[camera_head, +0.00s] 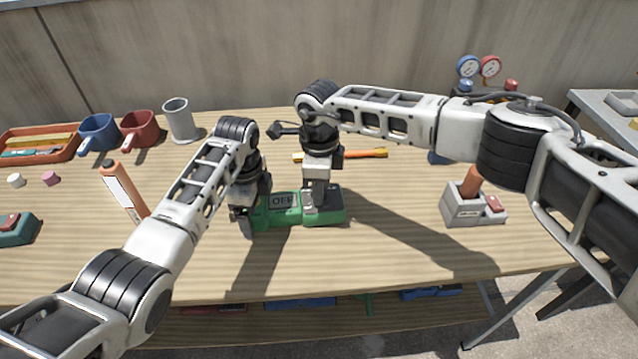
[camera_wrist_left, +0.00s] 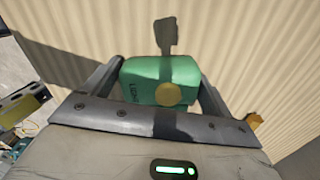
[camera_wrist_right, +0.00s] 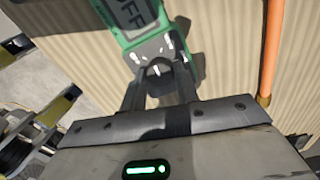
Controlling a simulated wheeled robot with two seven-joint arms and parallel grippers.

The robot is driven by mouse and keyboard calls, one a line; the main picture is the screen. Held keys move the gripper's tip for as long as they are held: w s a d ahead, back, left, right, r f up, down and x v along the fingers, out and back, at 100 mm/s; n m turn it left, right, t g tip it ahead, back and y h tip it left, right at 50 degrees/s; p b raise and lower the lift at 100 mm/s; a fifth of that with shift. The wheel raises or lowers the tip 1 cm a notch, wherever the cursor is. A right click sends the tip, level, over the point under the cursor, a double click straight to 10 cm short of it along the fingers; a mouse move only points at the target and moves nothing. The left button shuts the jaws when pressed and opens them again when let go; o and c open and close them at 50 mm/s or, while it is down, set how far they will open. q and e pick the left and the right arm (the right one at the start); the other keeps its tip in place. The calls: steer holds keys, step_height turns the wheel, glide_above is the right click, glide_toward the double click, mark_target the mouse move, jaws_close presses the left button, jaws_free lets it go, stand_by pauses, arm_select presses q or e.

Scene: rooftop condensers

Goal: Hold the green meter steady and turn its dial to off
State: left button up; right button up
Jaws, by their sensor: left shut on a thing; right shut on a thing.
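The green meter (camera_head: 335,214) lies on the wooden table in front of me. Its small screen (camera_head: 284,200) reads OFF; the screen also shows in the right wrist view (camera_wrist_right: 130,13). My left gripper (camera_head: 246,217) is shut on the meter's left end. In the left wrist view the green end of the meter (camera_wrist_left: 165,75), with a round yellow spot, sits between the fingers. My right gripper (camera_head: 314,203) points down over the meter and is shut on its dial (camera_wrist_right: 157,70). The fingers hide most of the dial, so I cannot read its pointer.
A yellow-orange tool (camera_head: 368,153) lies behind the meter. A grey box (camera_head: 462,210) is on the right. The table's front is clear.

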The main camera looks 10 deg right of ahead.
steer(key=shift+w+r+n, duration=0.1)
steer(key=shift+n, duration=1)
steer(key=o, duration=1)
step_height(320, 180, up, 12)
steer(key=shift+c, duration=0.2)
